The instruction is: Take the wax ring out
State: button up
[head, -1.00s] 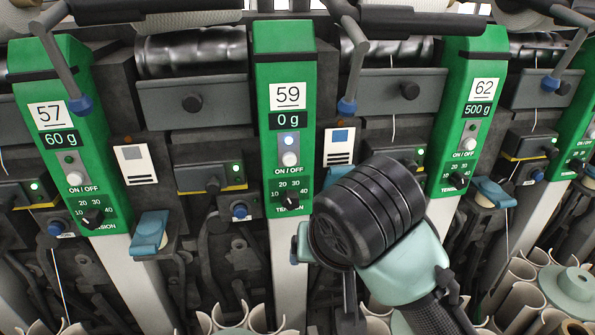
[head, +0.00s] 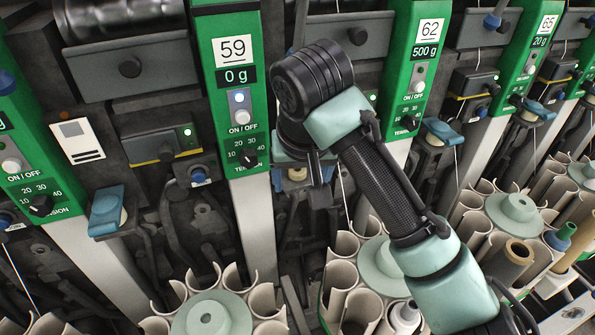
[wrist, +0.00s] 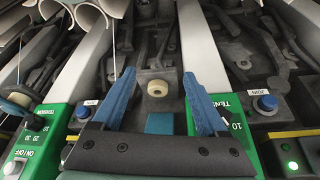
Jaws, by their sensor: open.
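The wax ring (wrist: 157,88) is a small cream disc with a dark centre hole, seated on a dark block in the wrist view. A blue flap (wrist: 160,123) lies just below it in that picture. My gripper (wrist: 158,76) is open, its two blue fingers standing to the left and right of the ring with gaps on both sides. Whether the fingers are level with the ring in depth is hard to tell. In the head view a cream piece, seemingly this ring (head: 297,174), shows beside my gripper (head: 312,180), between units 59 and 62, partly hidden by my wrist.
Green tension panels for unit 59 (head: 236,80) and unit 62 (head: 424,65) stand on either side. Dark levers and cables crowd the space below. Carousels of cream tubes (head: 212,313) stand in front. Another blue flap (head: 107,212) is at left.

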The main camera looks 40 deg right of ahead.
aim_at(298, 173)
jog(key=w+d, duration=0.1)
jog(key=w, duration=0.1)
jog(key=w+d, duration=0.1)
jog(key=w, duration=0.1)
jog(key=shift+d, duration=0.15)
jog(key=shift+w+f, duration=0.2)
jog(key=shift+f, duration=0.35)
grip_shut()
